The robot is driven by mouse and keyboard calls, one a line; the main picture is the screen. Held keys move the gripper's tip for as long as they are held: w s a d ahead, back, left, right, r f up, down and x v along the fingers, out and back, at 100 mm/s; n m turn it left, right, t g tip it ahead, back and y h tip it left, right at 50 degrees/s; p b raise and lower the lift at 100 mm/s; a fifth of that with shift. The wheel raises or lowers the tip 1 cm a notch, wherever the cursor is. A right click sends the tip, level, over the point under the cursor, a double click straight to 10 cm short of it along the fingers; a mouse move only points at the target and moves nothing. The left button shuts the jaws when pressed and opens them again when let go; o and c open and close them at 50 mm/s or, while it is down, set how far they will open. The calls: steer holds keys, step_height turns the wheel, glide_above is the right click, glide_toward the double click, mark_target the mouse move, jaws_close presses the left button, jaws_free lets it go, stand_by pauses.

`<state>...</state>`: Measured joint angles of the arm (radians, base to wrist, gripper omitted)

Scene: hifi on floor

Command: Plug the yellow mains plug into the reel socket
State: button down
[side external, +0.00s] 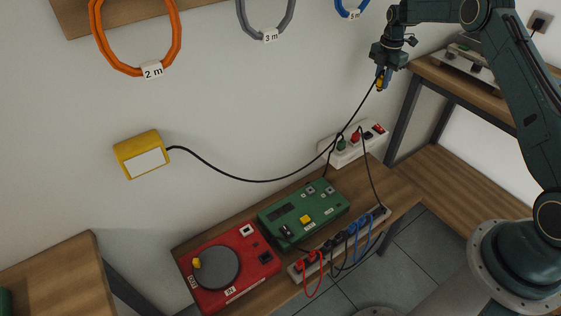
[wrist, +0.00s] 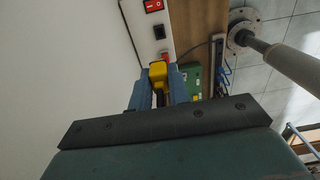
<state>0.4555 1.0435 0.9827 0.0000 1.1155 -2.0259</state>
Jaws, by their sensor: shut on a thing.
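The yellow mains plug (side external: 380,83) is between the fingers of my gripper (side external: 382,73), high in front of the wall in the side external view. The plug (wrist: 158,74) also shows between my blue fingers in the wrist view. A black cable hangs from it towards the yellow wall box (side external: 142,155). A white socket strip (side external: 346,156) is below, by the wall; it holds a green plug (side external: 341,144) and a red plug (side external: 355,137). A dark socket (wrist: 160,32) and a red switch (wrist: 153,5) show clear on it. I cannot read which socket is the reel one.
A red turntable (side external: 262,264), a green unit (side external: 330,194) and a lower strip of several plugs (side external: 297,275) stand on the wooden bench. Orange (side external: 97,38), grey (side external: 242,22) and blue cable loops hang above. Space around my gripper is free.

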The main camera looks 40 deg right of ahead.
stand_by(0.3)
steer(key=s+a+f, duration=0.1)
steer(key=a+f, duration=0.6)
steer(key=a, duration=1.1)
steer(key=s+a+f, duration=0.1)
steer(key=a+f, duration=0.7)
steer(key=a, duration=1)
steer(key=s+a+f, duration=0.1)
steer(key=a+f, duration=0.7)
steer(key=a, duration=1.1)
steer(key=shift+s+f, duration=0.1)
steer(key=shift+f, duration=0.05)
steer(key=shift+f, duration=2.3)
steer(key=shift+f, duration=0.85)
